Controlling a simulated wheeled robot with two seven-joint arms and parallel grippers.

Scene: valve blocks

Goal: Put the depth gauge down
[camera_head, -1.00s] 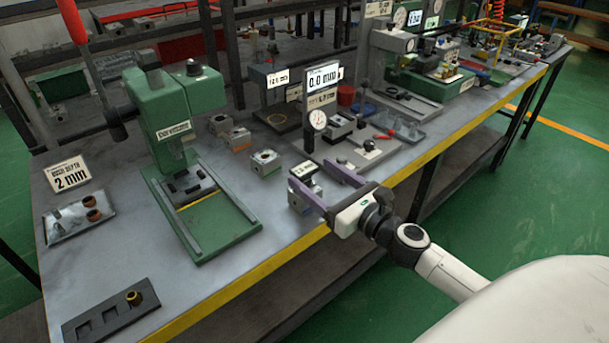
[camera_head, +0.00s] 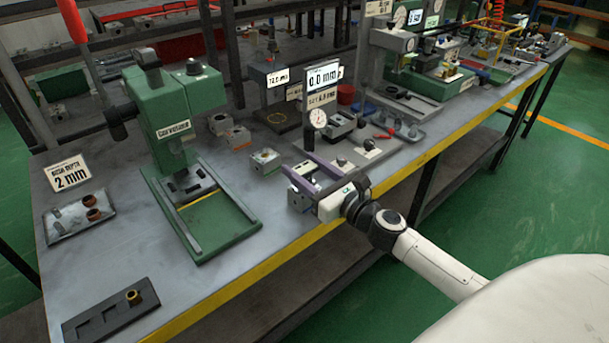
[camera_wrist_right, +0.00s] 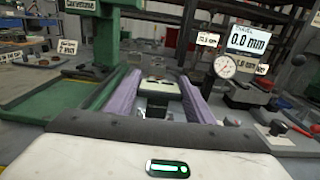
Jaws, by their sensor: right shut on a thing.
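My right gripper (camera_head: 298,162) reaches over the bench's front edge with its purple fingers pointing inward. It is shut on a small pale-topped piece, which I take as the depth gauge (camera_head: 304,170). In the right wrist view the piece (camera_wrist_right: 158,87) sits between the two fingers (camera_wrist_right: 158,77), and its lower part is hard to make out. A grey metal block (camera_head: 298,201) shows just below the fingers at the bench edge. I cannot tell whether the gauge touches it. My left gripper is not in view.
A green press (camera_head: 172,115) stands to the left. A dial gauge (camera_head: 318,118) with a 0.0 mm sign (camera_head: 322,78) stands close behind the fingers. A small block (camera_head: 265,160) sits left of them. A dark tray (camera_head: 110,312) lies at the near left, with bare bench around it.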

